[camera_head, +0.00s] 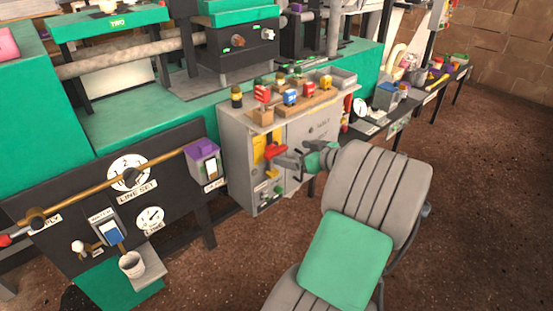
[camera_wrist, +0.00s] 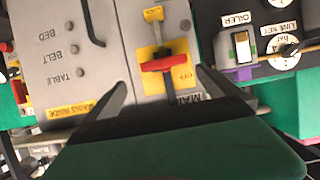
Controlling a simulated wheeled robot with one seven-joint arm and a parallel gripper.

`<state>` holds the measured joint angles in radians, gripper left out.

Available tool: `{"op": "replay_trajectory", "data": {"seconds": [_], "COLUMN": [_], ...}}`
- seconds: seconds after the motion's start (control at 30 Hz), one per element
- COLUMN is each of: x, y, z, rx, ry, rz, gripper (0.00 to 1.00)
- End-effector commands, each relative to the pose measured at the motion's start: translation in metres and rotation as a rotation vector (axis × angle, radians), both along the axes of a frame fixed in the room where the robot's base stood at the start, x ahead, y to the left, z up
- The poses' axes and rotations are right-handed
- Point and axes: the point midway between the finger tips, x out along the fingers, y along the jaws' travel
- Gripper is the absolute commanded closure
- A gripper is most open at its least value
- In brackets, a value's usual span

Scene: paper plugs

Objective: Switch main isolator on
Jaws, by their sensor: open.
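The main isolator has a red handle (camera_head: 276,150) on a yellow plate (camera_head: 259,145), on the front of a grey cabinet (camera_head: 237,160). In the wrist view the red handle (camera_wrist: 165,63) lies crosswise over the yellow plate (camera_wrist: 184,47), with a dark stem below it in the picture. Small lettering beside the handle looks like OFF. My gripper (camera_head: 291,163) is at the cabinet front, close to the handle. In the wrist view my gripper (camera_wrist: 162,82) is open, its dark fingers on either side of the handle's line. I cannot tell whether they touch it.
Push buttons labelled BED, BELT and TABLE (camera_wrist: 75,49) sit beside the isolator. Coloured plugs on a wooden strip (camera_head: 300,100) top the cabinet. A panel (camera_head: 110,180) with dials and a brass rod stands to the left. The brown floor (camera_head: 480,200) is clear at right.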

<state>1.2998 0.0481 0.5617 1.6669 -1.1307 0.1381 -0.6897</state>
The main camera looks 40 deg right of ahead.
Motion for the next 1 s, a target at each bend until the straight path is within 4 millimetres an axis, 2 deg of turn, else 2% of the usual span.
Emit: {"op": "replay_trajectory", "data": {"seconds": [0.1,0.2,0.33,0.63,1.0], "x": [0.027,0.045,0.06,0.062,0.062], "y": [0.008,0.01,0.01,0.008,0.007], "z": [-0.012,-0.019,-0.023,-0.023,-0.023], "rx": [0.001,0.003,0.002,0.003,0.003], "ry": [0.002,0.002,0.003,0.004,0.005], "rz": [0.017,0.017,0.016,0.011,0.01], "gripper": [0.0,0.0,0.0,0.01,0.31]}}
